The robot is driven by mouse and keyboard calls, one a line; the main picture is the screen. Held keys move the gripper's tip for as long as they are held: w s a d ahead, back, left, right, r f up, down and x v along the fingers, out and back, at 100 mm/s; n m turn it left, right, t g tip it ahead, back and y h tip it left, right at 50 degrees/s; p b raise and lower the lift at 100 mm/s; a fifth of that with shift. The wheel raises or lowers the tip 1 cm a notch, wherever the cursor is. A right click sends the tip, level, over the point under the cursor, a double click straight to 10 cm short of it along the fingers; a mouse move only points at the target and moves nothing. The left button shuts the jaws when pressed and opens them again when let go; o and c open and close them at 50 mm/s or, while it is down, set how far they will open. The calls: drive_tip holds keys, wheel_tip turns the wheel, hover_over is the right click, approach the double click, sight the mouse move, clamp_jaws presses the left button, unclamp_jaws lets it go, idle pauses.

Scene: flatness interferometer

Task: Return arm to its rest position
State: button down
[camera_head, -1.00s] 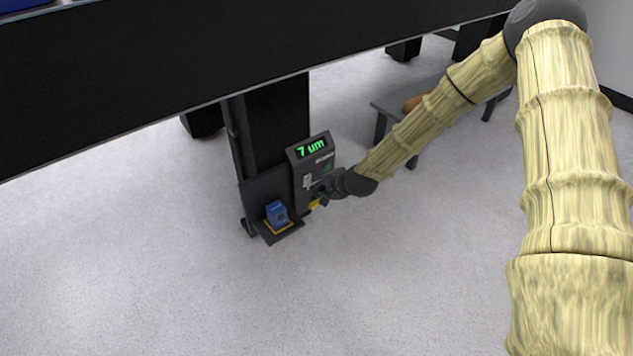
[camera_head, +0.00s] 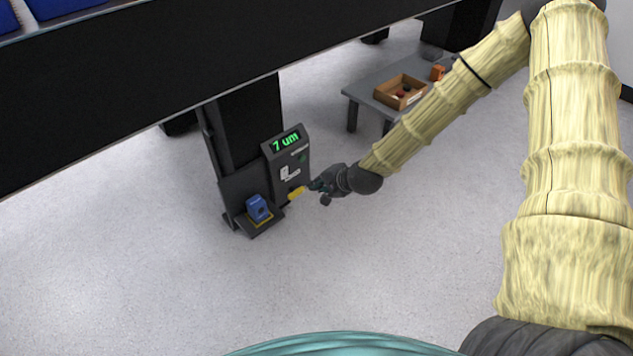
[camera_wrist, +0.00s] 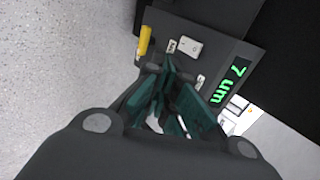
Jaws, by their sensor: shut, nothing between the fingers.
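My gripper (camera_head: 316,186) is shut and empty, just to the right of the instrument panel (camera_head: 289,165) in the head view. The panel has a green display (camera_head: 287,141) reading "7 um", a pale switch or label and a yellow part (camera_head: 296,193) at its lower edge. In the wrist view, the dark green fingers (camera_wrist: 178,95) lie in front of the panel. The display (camera_wrist: 231,82) and the yellow part (camera_wrist: 146,40) also show there. My arm reaches down from the upper right. A blue block (camera_head: 258,208) stands on a low dark stand with a yellow base, left of the panel.
A long black bench (camera_head: 130,85) crosses overhead, on a dark pillar (camera_head: 252,120). A low grey table (camera_head: 368,92) behind my arm bears a wooden tray (camera_head: 385,88) and an orange item (camera_head: 437,72). The floor (camera_head: 150,270) in front is clear.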

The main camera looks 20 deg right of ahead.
idle(0.3)
drive_tip(key=s+a+f+n+g+h, duration=0.1)
drive_tip(key=s+a+f+n+g, duration=0.2)
drive_tip(key=s+f, duration=0.5)
drive_tip(key=s+a+f+n+g, duration=0.25)
drive_tip(key=s+f+n, duration=0.2)
drive_tip(key=s, duration=0.75)
drive_tip(key=s+d+f+n+g+h, duration=0.1)
drive_tip(key=s+f+n+g, duration=0.15)
drive_tip(key=s, duration=0.75)
drive_tip(key=s+f+n+g+h, duration=0.1)
drive_tip(key=s+n, duration=0.2)
drive_tip(key=s, duration=0.7)
wheel_tip(320, 180, up, 38)
drive_tip(key=p, duration=3.8)
drive_tip(key=shift+w+p, duration=0.25)
drive_tip(key=shift+p, duration=0.05)
